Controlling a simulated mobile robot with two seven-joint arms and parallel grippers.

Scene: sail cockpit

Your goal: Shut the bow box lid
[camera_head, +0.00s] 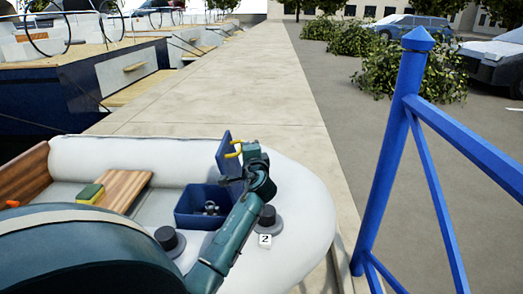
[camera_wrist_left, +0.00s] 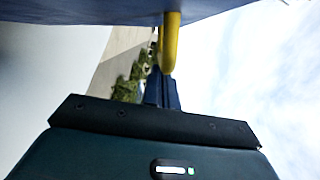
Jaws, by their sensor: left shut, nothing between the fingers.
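The blue bow box (camera_head: 190,217) sits in the bow of the pale inflatable boat. Its blue lid (camera_head: 225,153) stands raised, roughly upright, with a yellow handle (camera_head: 234,152) on its right face. Dark items lie inside the box. My left arm reaches up from the bottom, its wrist end just right of the lid. In the left wrist view, my left gripper (camera_wrist_left: 160,85) is shut and empty. The lid (camera_wrist_left: 90,10) spans the top edge there, and the yellow handle (camera_wrist_left: 170,42) hangs close by the fingers; I cannot tell whether they touch. My right gripper is not in view.
Black round fittings (camera_head: 170,240) flank the box, with a white "2" marker (camera_head: 265,240) near the right one. A green and yellow block (camera_head: 89,194) lies by a wooden seat (camera_head: 122,190). A blue railing (camera_head: 392,150) stands at right. Concrete dock (camera_head: 220,95) lies beyond.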

